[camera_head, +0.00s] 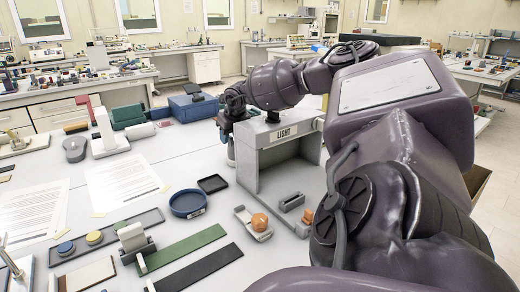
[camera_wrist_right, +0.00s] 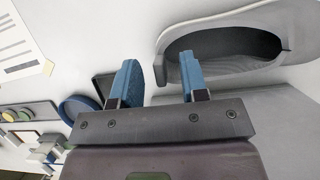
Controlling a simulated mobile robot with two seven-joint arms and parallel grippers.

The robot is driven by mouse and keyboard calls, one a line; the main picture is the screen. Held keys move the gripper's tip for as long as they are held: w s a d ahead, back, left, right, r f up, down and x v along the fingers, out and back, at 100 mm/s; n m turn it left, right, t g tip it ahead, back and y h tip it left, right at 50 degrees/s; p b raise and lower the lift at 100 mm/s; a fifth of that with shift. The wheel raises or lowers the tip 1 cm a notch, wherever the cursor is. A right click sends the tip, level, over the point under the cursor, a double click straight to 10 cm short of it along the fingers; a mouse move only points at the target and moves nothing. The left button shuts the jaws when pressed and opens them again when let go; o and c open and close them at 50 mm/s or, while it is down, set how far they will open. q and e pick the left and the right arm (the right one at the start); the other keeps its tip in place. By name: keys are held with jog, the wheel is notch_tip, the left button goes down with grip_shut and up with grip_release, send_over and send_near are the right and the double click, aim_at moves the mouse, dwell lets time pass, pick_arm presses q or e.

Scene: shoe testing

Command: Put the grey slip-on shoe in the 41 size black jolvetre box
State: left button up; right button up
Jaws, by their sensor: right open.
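The grey slip-on shoe (camera_wrist_right: 270,32) shows at the upper right of the right wrist view, its dark opening facing the camera. My right gripper (camera_wrist_right: 160,78) is open with nothing between its blue fingers. One finger overlaps the shoe's opening near one end, and the other is outside the shoe. I cannot tell how far above it they are. In the head view, my right gripper (camera_head: 231,148) is partly hidden beside the grey LIGHT stand, and I cannot make out the shoe. No box with a readable size or jolvetre name shows. My left gripper is out of view.
The grey LIGHT stand (camera_head: 250,165) is close to my right arm. A round blue tray (camera_head: 188,203), a small black tray (camera_head: 212,184) and green and black strips lie on the white table. A dark flat object (camera_head: 380,39) is behind my arm. Papers lie at left.

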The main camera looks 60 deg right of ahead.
grip_shut()
jog(key=shift+r, duration=0.1)
dwell(0.3)
